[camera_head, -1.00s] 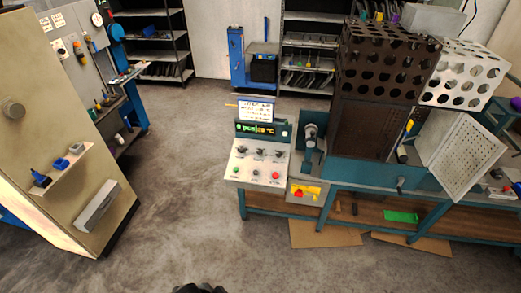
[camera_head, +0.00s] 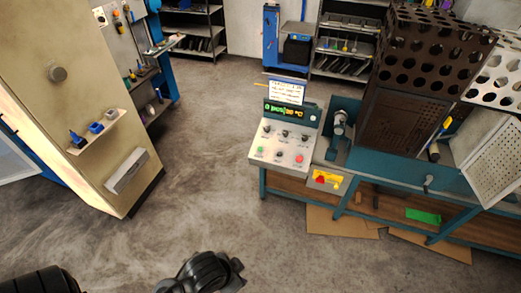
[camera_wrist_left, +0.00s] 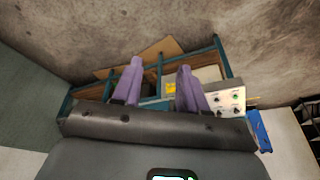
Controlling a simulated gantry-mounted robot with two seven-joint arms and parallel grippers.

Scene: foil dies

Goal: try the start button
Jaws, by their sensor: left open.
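The control panel (camera_head: 284,139) stands at the left end of the teal workbench, with a sloped pale face, black knobs and a lit display (camera_head: 286,110) above. A green button (camera_head: 261,150) sits at its lower left and a red button (camera_head: 299,158) at its lower right. No label on them can be read. In the left wrist view the panel (camera_wrist_left: 228,101) shows small, right of the fingers. My left gripper (camera_wrist_left: 160,66) has two purple fingers spread apart with nothing held, well away from the panel. My right gripper is not in view.
A yellow box with a red button (camera_head: 326,179) hangs on the bench front beside the panel. A dark perforated machine housing (camera_head: 395,110) stands on the bench to the right. A beige cabinet (camera_head: 75,110) stands at left. The grey floor between is clear.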

